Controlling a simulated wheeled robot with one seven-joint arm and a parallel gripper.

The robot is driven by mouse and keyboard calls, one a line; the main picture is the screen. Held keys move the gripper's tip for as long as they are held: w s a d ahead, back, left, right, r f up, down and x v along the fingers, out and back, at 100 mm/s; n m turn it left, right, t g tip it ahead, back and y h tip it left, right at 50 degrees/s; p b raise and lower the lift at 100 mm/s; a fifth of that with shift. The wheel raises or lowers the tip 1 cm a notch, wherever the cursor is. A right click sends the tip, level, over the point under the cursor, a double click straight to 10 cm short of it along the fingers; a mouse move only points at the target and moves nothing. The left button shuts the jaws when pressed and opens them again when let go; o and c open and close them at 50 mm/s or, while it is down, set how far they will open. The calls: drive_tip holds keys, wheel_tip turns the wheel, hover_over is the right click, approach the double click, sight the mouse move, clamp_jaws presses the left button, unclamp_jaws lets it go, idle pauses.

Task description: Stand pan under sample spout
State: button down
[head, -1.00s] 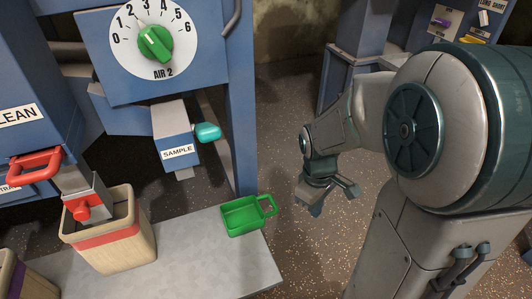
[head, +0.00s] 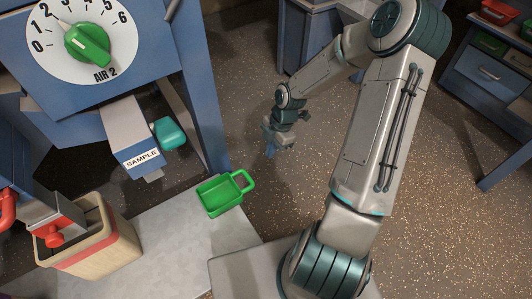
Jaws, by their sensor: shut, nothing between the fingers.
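A green pan (head: 220,195) with a loop handle on its right side sits upright on the right end of the pale grey bench top (head: 190,236). The blue sample spout (head: 135,133), labelled SAMPLE, hangs to the upper left of the pan and has a teal knob (head: 170,133) on its right side. The pan is apart from the spout, not beneath it. My gripper (head: 270,146) hangs over the floor to the upper right of the pan, apart from it. It is shut and empty; its fingertips show small.
A blue post (head: 200,110) stands behind the pan. The AIR 2 dial (head: 88,44) is above. Speckled floor (head: 450,190) is open at right.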

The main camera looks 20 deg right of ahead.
drive_tip(key=s+a+f+b, duration=0.2)
drive_tip(key=a+f+b, duration=0.2)
drive_tip(key=a+f, duration=0.2)
drive_tip(key=shift+x, duration=0.85)
